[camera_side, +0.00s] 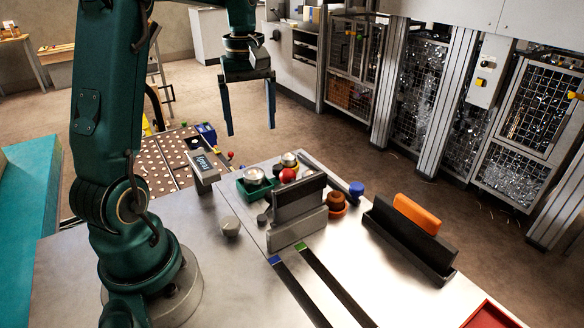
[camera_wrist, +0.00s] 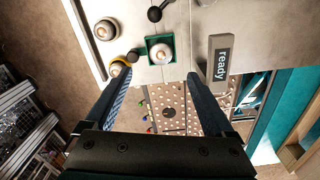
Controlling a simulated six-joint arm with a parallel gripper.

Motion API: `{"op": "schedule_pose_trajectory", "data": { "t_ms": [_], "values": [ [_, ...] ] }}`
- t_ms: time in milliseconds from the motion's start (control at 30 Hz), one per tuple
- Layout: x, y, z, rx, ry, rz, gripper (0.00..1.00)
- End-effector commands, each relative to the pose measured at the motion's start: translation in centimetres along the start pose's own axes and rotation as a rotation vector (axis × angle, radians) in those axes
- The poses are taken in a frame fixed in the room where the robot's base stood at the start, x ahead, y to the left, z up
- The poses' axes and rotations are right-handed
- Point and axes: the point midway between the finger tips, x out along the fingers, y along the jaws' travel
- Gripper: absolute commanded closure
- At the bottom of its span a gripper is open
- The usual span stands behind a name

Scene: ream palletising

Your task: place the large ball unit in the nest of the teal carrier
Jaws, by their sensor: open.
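The teal carrier (camera_side: 262,199) stands on the metal table near its far edge; it shows in the wrist view (camera_wrist: 149,63) as a square tray. A round silver-topped ball unit (camera_side: 253,175) is in it, also seen from above in the wrist view (camera_wrist: 161,50). I cannot tell how deep it sits. A similar round unit (camera_side: 289,159) is beside the carrier. Which one is the large one is not clear. My gripper (camera_side: 250,131) is open and empty, well above and apart from the carrier; its blue fingers frame the wrist view (camera_wrist: 163,80).
A "ready" sign (camera_side: 203,167) stands left of the carrier. A red ball (camera_side: 288,175) and a grey upright block (camera_side: 298,228) are close on its right. A perforated board (camera_side: 165,165) lies beyond the table edge. A black holder (camera_side: 408,240) stands farther right.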

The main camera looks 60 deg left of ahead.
Motion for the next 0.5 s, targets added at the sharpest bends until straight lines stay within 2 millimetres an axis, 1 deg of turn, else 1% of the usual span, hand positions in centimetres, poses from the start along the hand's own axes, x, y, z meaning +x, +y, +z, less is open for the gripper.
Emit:
{"op": "schedule_pose_trajectory", "data": {
  "t_ms": [67,167,200,267,300,400,500],
  "values": [
    [-0.8,0.3,1.6,0.085,0.025,0.022,0.12],
    [-1.8,0.5,4.7,0.254,0.072,0.062,0.12],
    [-2.2,0.4,6.1,0.335,0.094,0.081,0.12],
    [-2.6,0.2,8.3,0.462,0.130,0.111,0.12],
    [-2.7,-0.1,9.7,0.546,0.154,0.131,0.12],
    [-2.8,-1.1,12.9,0.751,0.215,0.182,0.12],
    [-2.4,-2.4,15.7,0.944,0.276,0.231,0.12]
  ]
}}
